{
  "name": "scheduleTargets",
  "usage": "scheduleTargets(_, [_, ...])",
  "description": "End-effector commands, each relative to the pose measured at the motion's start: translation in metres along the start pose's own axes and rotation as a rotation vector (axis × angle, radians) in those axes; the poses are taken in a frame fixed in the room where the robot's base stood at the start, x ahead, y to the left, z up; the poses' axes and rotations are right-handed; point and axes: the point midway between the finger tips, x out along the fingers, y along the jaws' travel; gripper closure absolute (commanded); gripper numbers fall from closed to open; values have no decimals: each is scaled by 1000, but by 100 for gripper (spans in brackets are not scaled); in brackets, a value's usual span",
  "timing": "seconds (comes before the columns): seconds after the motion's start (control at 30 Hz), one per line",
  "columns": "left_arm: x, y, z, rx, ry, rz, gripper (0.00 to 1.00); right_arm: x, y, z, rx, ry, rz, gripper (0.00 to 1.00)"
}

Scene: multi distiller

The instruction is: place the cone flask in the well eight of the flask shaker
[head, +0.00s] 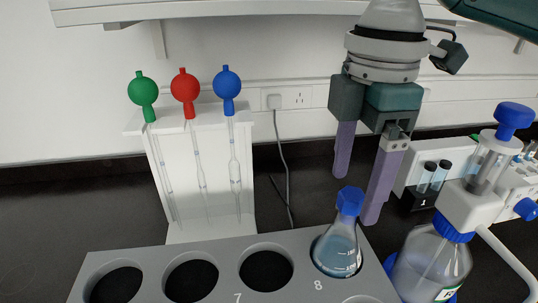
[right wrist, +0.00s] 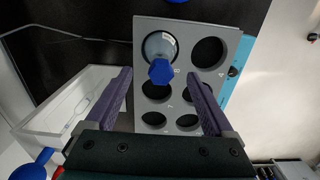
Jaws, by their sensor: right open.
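The cone flask (head: 338,248) has a blue cap and bluish liquid. It stands upright in the shaker well next to the printed number 8. It also shows in the right wrist view, its blue cap (right wrist: 161,72) over a well at the far corner. The flask shaker (head: 205,248) is a grey block with round wells; the other visible wells are empty. In the right wrist view the fingers (right wrist: 161,75) lie either side of the cap. My left gripper is not in view.
A white pipette stand (head: 210,232) with green, red and blue bulbs stands behind the shaker. A bottle with a dispenser (head: 432,268) is close on the right. A small dark vial rack (head: 420,196) sits behind it.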

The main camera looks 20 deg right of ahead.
Motion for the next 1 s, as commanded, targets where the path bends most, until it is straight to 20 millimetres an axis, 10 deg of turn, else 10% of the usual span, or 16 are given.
scheduleTargets(0.33, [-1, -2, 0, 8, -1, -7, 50, -39, -3, -4, 0, 7, 0, 12])
scheduleTargets(0.73, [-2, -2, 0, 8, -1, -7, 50, 44, -87, -78, 329, 273, 59, 12])
scheduleTargets(1.0, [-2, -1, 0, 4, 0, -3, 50, 67, -140, -40, 906, 328, 134, 12])
